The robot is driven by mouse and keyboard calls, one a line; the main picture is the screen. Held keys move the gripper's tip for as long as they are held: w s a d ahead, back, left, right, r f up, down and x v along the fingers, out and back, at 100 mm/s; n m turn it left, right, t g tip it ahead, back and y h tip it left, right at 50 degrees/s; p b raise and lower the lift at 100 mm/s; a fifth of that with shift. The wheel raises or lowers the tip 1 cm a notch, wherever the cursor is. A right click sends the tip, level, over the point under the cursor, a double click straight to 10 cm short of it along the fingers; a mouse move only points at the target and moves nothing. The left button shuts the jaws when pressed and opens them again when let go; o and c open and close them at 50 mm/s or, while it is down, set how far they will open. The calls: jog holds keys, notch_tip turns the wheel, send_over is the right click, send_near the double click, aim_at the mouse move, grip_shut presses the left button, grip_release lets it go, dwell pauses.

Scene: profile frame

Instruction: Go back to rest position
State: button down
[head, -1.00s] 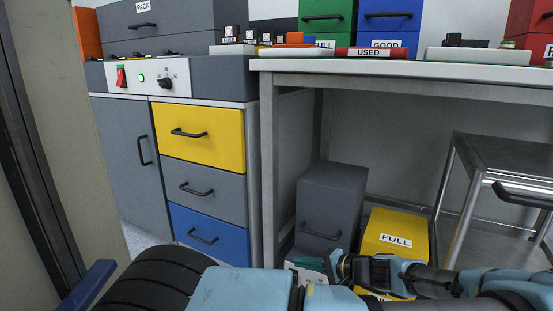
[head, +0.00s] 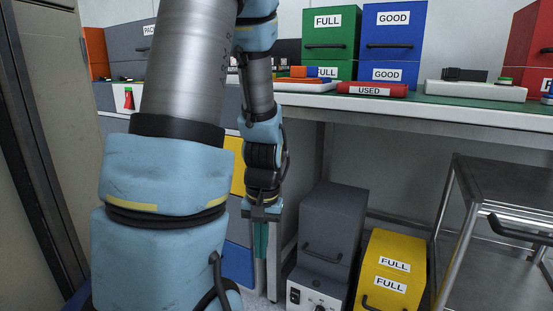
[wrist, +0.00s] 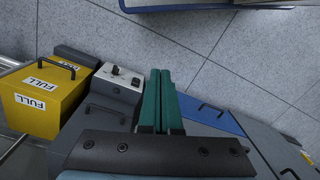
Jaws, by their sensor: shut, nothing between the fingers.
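My gripper (head: 261,240) hangs fingers down in front of the workbench in the head view, at the end of my blue and grey arm. In the wrist view my gripper (wrist: 159,78) shows its two green fingers side by side, closed together with nothing between them. The fingers are clear of the objects around them, above the floor.
The workbench (head: 440,122) holds green FULL bins (head: 330,52), blue GOOD bins (head: 390,48) and a red USED tray (head: 371,90). Below stand a grey box (head: 330,225) and yellow FULL bins (head: 385,285). A metal cart (head: 510,190) stands right. A drawer cabinet (head: 238,265) is partly hidden behind my arm.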

jog(key=a+r+t+p, duration=0.2)
jog(key=a+r+p, duration=0.1)
jog(key=r+p, duration=3.6)
notch_tip(320, 180, up, 6)
jog(key=shift+s+r+n+h, duration=0.2)
jog(key=shift+s+n+h, duration=0.1)
jog(key=shift+s+h, duration=0.1)
jog(key=shift+a, duration=0.1)
